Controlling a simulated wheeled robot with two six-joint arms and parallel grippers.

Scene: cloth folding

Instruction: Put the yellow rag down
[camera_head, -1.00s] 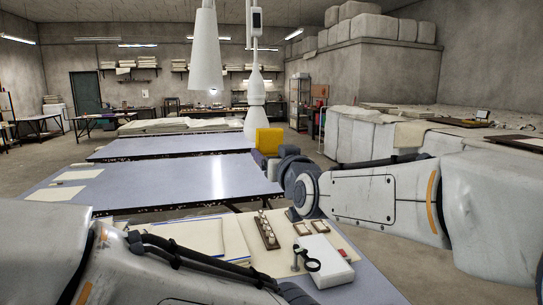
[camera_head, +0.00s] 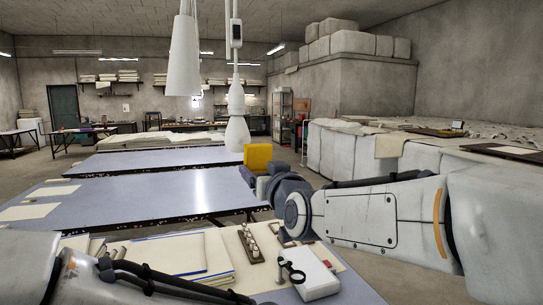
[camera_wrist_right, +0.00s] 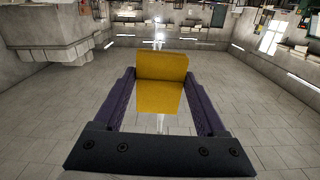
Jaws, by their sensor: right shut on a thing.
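The yellow rag (camera_head: 257,157) is a folded, blocky bundle held in the air by my right gripper (camera_head: 259,174), above the floor just off the right end of the long blue-grey tables. In the right wrist view the rag (camera_wrist_right: 161,66) sits between the two purple fingers of the right gripper (camera_wrist_right: 160,92), which is shut on it. Floor tiles show around and below it. Only part of my left arm shows at the lower left of the head view. My left gripper is out of view.
A near table (camera_head: 345,284) holds cream cloth sheets (camera_head: 175,254), a wooden tray (camera_head: 250,243), and a white box (camera_head: 312,272) with a dark ring-shaped item. Long blue-grey tables (camera_head: 140,200) stand beyond. White bales (camera_head: 335,152) stand right. Hanging white fixtures (camera_head: 236,130) are near the rag.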

